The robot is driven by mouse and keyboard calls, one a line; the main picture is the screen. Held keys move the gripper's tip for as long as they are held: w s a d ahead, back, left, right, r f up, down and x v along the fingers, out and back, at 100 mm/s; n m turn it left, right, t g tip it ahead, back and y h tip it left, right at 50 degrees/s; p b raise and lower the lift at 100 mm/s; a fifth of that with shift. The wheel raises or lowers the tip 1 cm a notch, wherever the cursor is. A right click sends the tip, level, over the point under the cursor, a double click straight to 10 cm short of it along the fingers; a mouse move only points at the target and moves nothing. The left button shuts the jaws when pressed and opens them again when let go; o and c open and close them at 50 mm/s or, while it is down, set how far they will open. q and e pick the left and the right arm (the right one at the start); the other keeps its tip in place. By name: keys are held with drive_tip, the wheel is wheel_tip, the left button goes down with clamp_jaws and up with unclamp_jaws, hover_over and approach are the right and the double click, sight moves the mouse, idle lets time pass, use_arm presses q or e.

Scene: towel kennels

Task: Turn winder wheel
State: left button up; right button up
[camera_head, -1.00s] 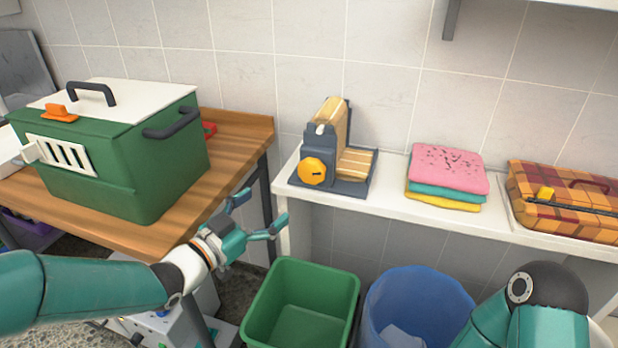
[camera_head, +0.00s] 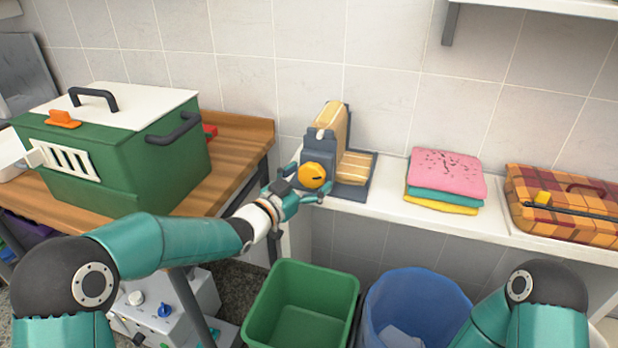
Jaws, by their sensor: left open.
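The winder (camera_head: 350,166) stands on the white shelf, a grey-blue body with a roll of beige striped towel. Its round yellow wheel (camera_head: 312,176) faces front, with a small dark mark now near its right side. My left gripper (camera_head: 308,186) is open at the wheel, one finger beside its left edge and another just below it. I cannot tell whether the fingers touch the wheel. My right arm (camera_head: 530,310) shows at the lower right, but its gripper is out of view.
A green kennel box (camera_head: 115,165) with a white lid stands on the wooden table (camera_head: 240,135) at left. Folded towels (camera_head: 445,180) and a plaid case (camera_head: 565,205) lie right of the winder. A green bin (camera_head: 300,305) and a blue bin (camera_head: 415,305) stand below the shelf.

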use_arm(q)
drive_tip(key=shift+c, duration=0.2)
drive_tip(key=c, duration=1.1)
